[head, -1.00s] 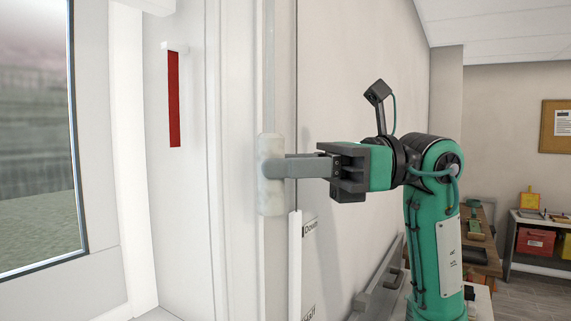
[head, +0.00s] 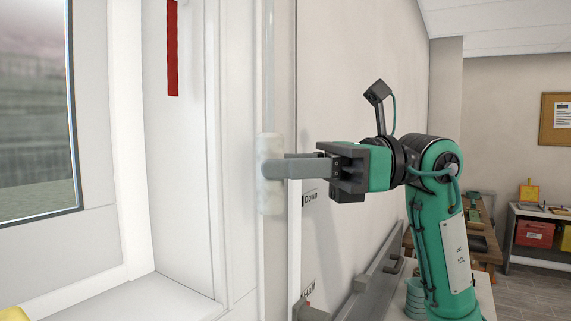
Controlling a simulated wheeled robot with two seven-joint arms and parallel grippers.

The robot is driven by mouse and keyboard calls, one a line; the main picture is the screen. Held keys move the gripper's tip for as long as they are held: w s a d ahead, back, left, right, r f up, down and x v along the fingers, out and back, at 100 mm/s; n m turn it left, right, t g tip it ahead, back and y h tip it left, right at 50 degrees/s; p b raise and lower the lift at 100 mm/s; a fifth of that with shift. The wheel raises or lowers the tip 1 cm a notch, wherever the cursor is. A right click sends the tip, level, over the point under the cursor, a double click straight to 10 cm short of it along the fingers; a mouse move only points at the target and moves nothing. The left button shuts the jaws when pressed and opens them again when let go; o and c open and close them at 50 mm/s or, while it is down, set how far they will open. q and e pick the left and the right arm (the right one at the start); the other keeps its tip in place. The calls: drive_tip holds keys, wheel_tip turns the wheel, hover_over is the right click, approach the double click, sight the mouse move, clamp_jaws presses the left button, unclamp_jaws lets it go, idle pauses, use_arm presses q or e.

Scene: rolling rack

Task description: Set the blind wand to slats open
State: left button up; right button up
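The blind wand's pale, thick handle (head: 270,190) hangs upright at the wall's edge, with a thin translucent rod (head: 270,70) above it. My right gripper (head: 272,168), on the green arm from the right, is closed around the handle; its fingertips overlap the handle and the far finger is mostly hidden. Just right of the handle is a narrow white label strip (head: 295,250). No slats are visible. My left gripper is not in view.
A window (head: 35,110) in a white recess with a sill (head: 150,295) lies left, with a red strip (head: 173,50) on the recess side. A grey rail (head: 370,270) runs along the wall below my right arm. A shelf with bins (head: 534,236) stands far right.

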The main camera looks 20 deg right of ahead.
drive_tip(key=o, duration=0.4)
drive_tip(key=shift+a+f, duration=0.1)
drive_tip(key=shift+f, duration=0.1)
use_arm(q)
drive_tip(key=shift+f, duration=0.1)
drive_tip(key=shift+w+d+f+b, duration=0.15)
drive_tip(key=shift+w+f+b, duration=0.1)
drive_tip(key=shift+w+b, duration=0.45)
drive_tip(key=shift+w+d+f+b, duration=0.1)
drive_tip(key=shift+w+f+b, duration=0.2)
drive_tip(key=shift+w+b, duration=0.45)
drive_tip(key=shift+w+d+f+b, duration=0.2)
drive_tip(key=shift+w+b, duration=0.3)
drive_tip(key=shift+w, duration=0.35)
use_arm(e)
drive_tip(key=shift+s+d, duration=0.25)
drive_tip(key=shift+d, duration=2.05)
drive_tip(key=shift+s+d, duration=0.3)
drive_tip(key=shift+d, duration=2)
drive_tip(key=shift+s+d, duration=0.25)
drive_tip(key=shift+d, duration=2.05)
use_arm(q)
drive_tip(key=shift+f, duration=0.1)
